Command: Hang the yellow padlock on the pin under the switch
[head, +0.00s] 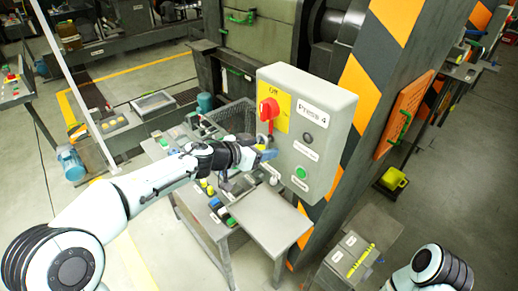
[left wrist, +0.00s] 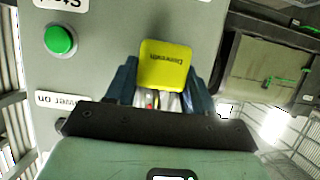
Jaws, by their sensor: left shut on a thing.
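The yellow padlock (left wrist: 165,65) is held between the blue fingers of my left gripper (left wrist: 160,88) in the left wrist view. Its yellow body faces the camera, and its shackle cannot be made out clearly. In the head view my left gripper (head: 266,155) is beside the front of the grey Press 4 box, below the red switch (head: 268,109) on its yellow plate. The padlock is not clearly visible there. A small dark part (head: 270,127) under the switch may be the pin. I cannot tell whether the padlock touches the box. My right gripper is out of view.
The Press 4 box (head: 335,105) has a green button (head: 301,172), also seen in the left wrist view (left wrist: 60,40). Below stands a grey table (head: 272,222) with small coloured items at its left. A striped post (head: 362,90) stands right of the box.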

